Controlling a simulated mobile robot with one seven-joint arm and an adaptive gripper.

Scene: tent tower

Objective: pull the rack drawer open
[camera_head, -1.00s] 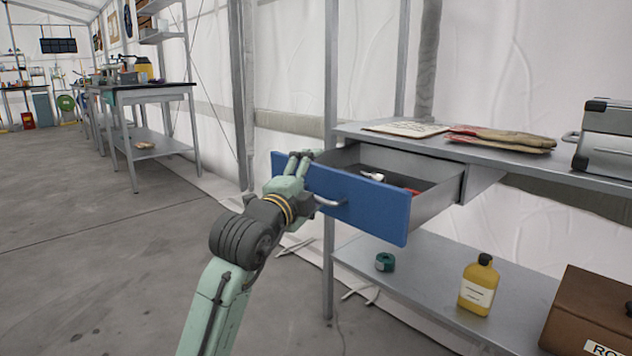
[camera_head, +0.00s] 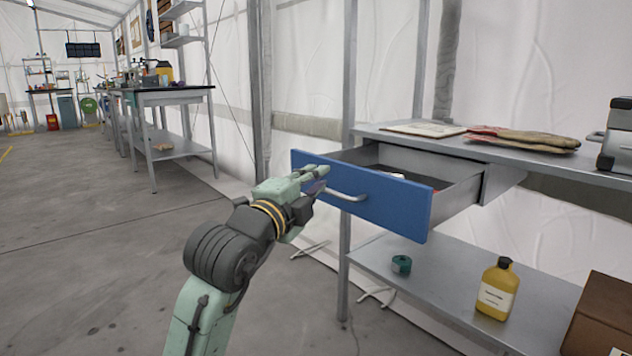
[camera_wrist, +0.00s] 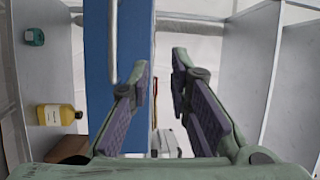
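The rack drawer stands pulled out from under the rack's upper shelf, with its blue front (camera_head: 385,205) facing me. Its grey bar handle (camera_head: 345,196) is on that front. Inside the drawer are small items, mostly hidden by the front. My gripper (camera_head: 318,178) is near the left end of the handle, in front of the blue panel. In the wrist view, my gripper (camera_wrist: 160,68) has its fingers spread with nothing held between them. The handle (camera_wrist: 113,40) shows there to the left of the fingers, against the blue front (camera_wrist: 97,70).
The upper shelf (camera_head: 400,137) holds a flat board, gloves (camera_head: 525,138) and a grey case (camera_head: 618,135). The lower shelf (camera_head: 450,285) holds green tape (camera_head: 401,264), a yellow bottle (camera_head: 497,290) and a brown box (camera_head: 605,315). The floor to the left is clear.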

